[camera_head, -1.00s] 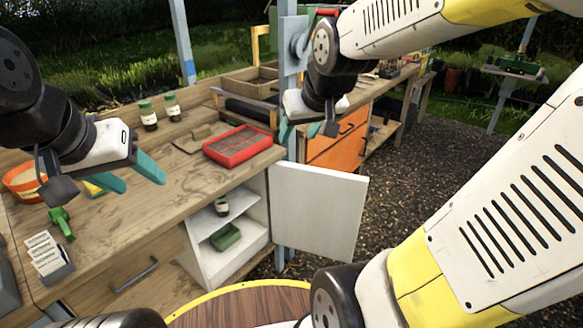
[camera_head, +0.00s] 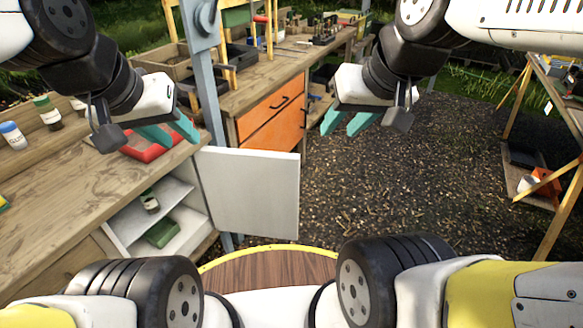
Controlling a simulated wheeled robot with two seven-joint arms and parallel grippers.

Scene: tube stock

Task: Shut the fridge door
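The white fridge door (camera_head: 250,194) stands wide open, swung out to the right of the fridge (camera_head: 118,222) under the wooden bench. Inside the fridge, a small jar (camera_head: 150,202) sits on the upper shelf and a green box (camera_head: 163,232) sits below it. My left gripper (camera_head: 172,137) is above the bench edge, up and left of the door, with its teal fingers apart and nothing between them. My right gripper (camera_head: 346,124) is in the air to the right of the door and higher than it, fingers apart and empty. Neither gripper appears to touch the door.
A red tray (camera_head: 150,150) lies on the bench behind my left gripper. A grey-blue post (camera_head: 212,95) rises behind the door hinge side. Orange drawers (camera_head: 270,125) stand beyond the door. Open gravel (camera_head: 400,190) lies to the right, with a wooden stand (camera_head: 540,180) at the far right.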

